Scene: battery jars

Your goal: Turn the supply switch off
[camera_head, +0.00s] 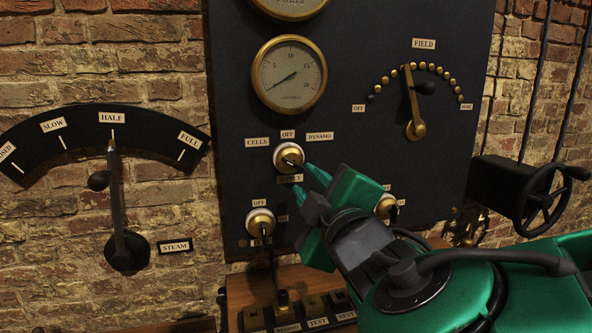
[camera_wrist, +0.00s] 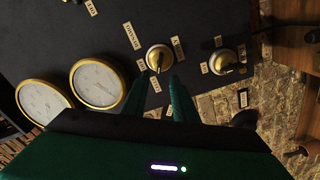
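The supply switch (camera_head: 289,157) is a brass knob with a pale ring and a black lever, on the dark panel. Its SUPPLY label is partly covered by my finger; CELLS, OFF and DYNAMO labels are around its top. It also shows in the wrist view (camera_wrist: 159,57), its lever pointing down between my fingertips. I cannot tell exactly which label the lever points at. My gripper (camera_head: 306,177) is open, its green fingers just right of and below the knob in the head view. In the wrist view the fingertips (camera_wrist: 159,77) are apart; contact with the lever is unclear.
A second switch (camera_head: 260,223) sits below left, and another (camera_head: 387,207) is partly behind my gripper. A gauge (camera_head: 289,75) is above, the field lever (camera_head: 411,100) upper right, the steam lever (camera_head: 116,200) left, a handwheel (camera_head: 543,202) right. Several labelled keys line the lower shelf.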

